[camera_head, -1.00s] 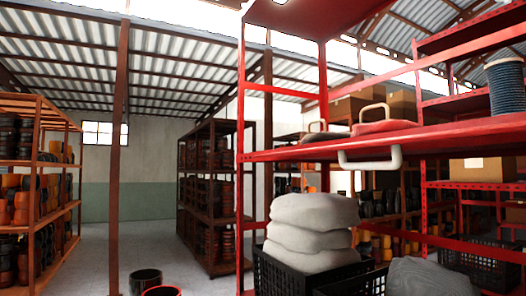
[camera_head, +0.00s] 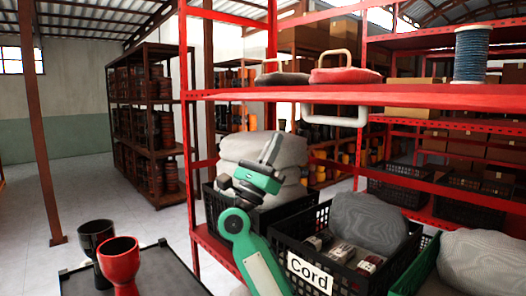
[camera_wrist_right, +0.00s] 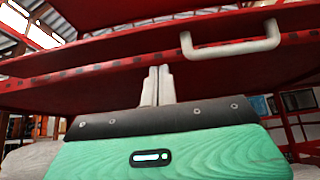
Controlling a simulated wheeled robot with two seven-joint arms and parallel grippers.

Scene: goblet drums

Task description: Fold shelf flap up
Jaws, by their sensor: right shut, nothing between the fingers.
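The red shelf board (camera_head: 400,95) runs level across the head view at mid-height. A white U-shaped handle (camera_head: 335,116) hangs just under its front edge. The handle also shows in the wrist view (camera_wrist_right: 232,38), to the upper right of my fingers, against red panelling. My right gripper (camera_head: 272,147) is shut and empty. It points up below the shelf, to the left of the handle and apart from it in the picture. In the wrist view its pale fingertips (camera_wrist_right: 159,72) overlap the red underside; I cannot tell if they touch it. My left gripper is out of view.
Stacked grey sacks (camera_head: 265,150) in a black crate stand behind my right gripper. A black crate labelled Cord (camera_head: 310,272) is beside my arm. A blue spool (camera_head: 474,55) and two handled lids (camera_head: 345,76) rest on the shelf. Goblet drums (camera_head: 120,262) stand lower left.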

